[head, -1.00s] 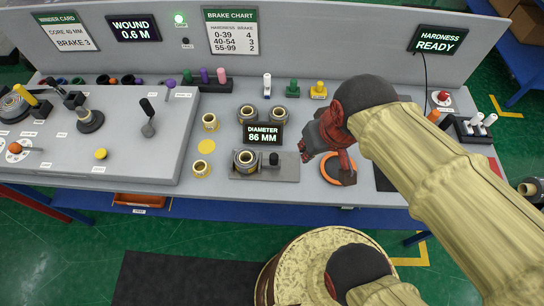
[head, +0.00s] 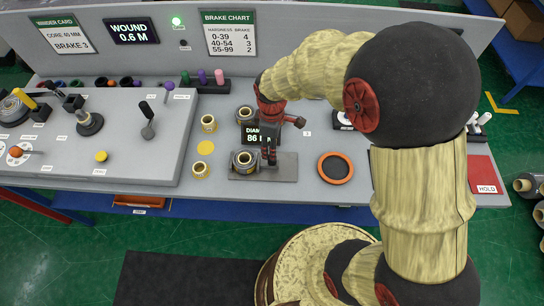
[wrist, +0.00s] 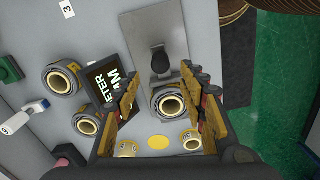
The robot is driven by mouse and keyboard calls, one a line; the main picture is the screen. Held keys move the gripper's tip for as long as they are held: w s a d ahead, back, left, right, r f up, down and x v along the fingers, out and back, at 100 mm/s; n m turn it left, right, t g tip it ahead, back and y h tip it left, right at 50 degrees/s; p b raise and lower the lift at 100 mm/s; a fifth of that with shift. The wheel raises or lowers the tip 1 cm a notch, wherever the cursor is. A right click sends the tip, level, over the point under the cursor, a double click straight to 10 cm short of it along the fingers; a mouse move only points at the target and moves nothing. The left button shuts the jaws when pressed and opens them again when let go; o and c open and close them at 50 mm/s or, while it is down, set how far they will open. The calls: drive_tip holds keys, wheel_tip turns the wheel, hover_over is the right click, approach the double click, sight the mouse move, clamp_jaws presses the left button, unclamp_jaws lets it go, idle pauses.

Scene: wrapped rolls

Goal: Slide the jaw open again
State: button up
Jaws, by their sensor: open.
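The diameter gauge is a grey metal plate (head: 287,168) at the front of the bench. A wrapped roll (head: 244,162) stands on its left part; the roll also shows in the wrist view (wrist: 171,105). The sliding jaw's black knob (wrist: 160,62) sits on the plate close beside the roll; I cannot tell whether the jaw touches it.
The diameter display (head: 262,133) stands right behind the gauge, partly hidden by my gripper. Another roll (head: 245,115) stands behind it, and small cores (head: 208,124) stand to the left. An orange ring (head: 335,168) lies to the right, with bare bench between it and the plate.

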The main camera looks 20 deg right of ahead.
sight(268, 161)
wheel_tip(268, 161, down, 8)
drive_tip(key=shift+r+b, duration=0.15)
drive_tip(key=shift+b, duration=0.6)
drive_tip(key=c, duration=0.3)
clamp_jaws()
